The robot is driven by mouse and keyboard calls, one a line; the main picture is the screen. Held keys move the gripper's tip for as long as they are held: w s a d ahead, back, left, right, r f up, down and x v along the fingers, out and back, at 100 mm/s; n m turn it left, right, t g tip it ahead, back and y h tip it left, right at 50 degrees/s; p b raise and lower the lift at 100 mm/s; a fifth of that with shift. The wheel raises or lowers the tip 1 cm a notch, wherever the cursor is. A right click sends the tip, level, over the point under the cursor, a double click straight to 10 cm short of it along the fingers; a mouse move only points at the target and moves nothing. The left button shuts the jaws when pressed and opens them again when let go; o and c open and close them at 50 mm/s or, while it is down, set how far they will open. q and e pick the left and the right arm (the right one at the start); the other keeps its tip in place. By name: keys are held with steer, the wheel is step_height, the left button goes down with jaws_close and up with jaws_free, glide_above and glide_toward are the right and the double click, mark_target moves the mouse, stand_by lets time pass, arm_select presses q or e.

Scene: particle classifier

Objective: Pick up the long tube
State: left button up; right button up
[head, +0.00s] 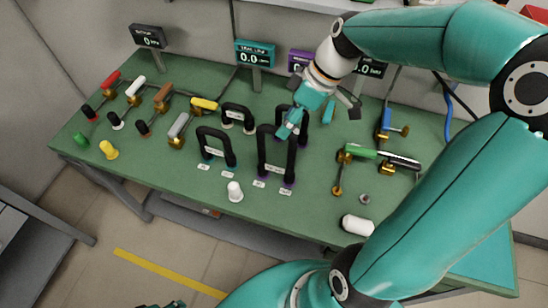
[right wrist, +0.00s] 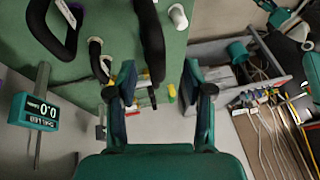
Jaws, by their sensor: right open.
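Several black arch-shaped tubes stand on the green bench in the head view. The tallest arch, which looks like the long tube (head: 263,150), stands upright near the middle, with purple ends at its feet. My right gripper (head: 312,114) is above and behind it, open and pointing down; one finger overlaps its top in the picture. In the right wrist view, a black tube (right wrist: 150,45) reaches down toward the gap between the open fingers (right wrist: 157,88); I cannot tell whether they touch it. A sliver of what seems to be my left gripper (head: 165,305) shows at the bottom edge.
A smaller arch (head: 203,145) stands to the left, with others behind. Colored valves and a green-and-black cylinder (head: 362,152) flank the arches. White cylinders (head: 235,191) (head: 357,225) are near the front edge. Display boxes (head: 255,54) stand along the back. The bench (head: 310,200) is bare at front centre.

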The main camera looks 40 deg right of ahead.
steer(key=p+x, duration=0.1)
steer(key=x, duration=0.3)
steer(key=shift+w+f, duration=0.15)
steer(key=shift+w, duration=0.05)
steer(key=shift+c, duration=0.2)
steer(key=shift+d, duration=0.1)
jaws_close()
